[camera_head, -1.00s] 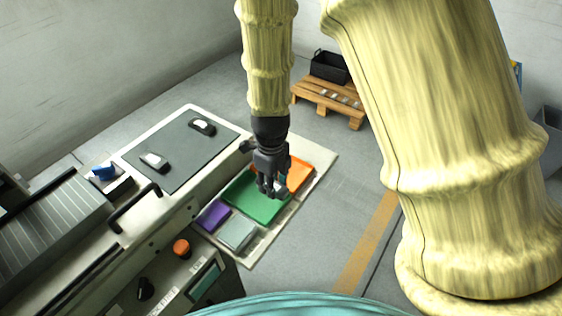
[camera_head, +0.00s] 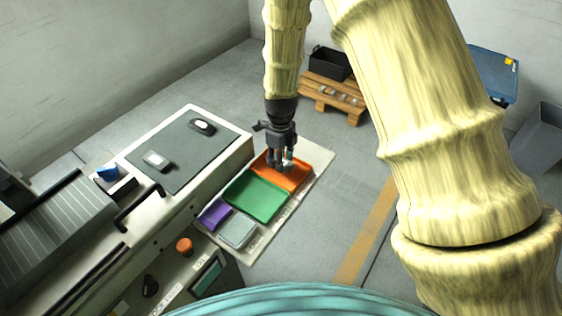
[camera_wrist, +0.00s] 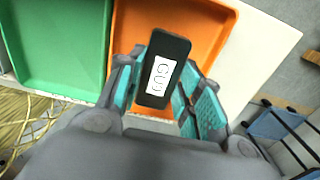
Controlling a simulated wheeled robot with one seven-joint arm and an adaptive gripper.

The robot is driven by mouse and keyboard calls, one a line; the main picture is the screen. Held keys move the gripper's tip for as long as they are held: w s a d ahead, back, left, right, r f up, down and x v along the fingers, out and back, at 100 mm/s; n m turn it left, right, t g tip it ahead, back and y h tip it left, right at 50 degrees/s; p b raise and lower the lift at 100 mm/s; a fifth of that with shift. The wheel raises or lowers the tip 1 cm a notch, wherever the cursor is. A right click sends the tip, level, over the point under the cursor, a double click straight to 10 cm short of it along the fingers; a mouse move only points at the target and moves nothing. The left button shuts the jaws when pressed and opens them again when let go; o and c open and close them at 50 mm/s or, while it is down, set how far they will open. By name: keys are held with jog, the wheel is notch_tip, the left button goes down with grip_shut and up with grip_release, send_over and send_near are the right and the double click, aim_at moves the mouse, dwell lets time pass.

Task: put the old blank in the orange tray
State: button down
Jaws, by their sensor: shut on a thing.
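The orange tray (camera_head: 296,177) lies at the far end of the row of trays in the head view, and it also shows in the wrist view (camera_wrist: 205,25). My gripper (camera_head: 281,165) is over this tray, pointing down. In the wrist view my gripper (camera_wrist: 165,95) is shut on a dark block (camera_wrist: 163,68) with a white label that reads "CU0" or similar. The block appears over the orange tray; its height above the tray floor cannot be told. In the head view the block is mostly hidden by the fingers.
The green tray (camera_head: 257,195) sits beside the orange one, with a purple tray (camera_head: 214,214) and a grey tray (camera_head: 238,233) nearer. Two blocks (camera_head: 156,160) (camera_head: 201,126) lie on a dark mat (camera_head: 180,150). A pallet (camera_head: 333,98) with a black crate (camera_head: 331,62) stands behind.

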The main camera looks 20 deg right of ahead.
jog(key=shift+f+p, duration=0.3)
jog(key=shift+f, duration=0.8)
jog(key=shift+f, duration=0.2)
jog(key=c, duration=1)
grip_release()
jog(key=shift+o, duration=0.2)
notch_tip(320, 180, up, 12)
jog(key=b, duration=0.2)
jog(key=shift+r+b, duration=0.2)
jog(key=shift+b, duration=0.2)
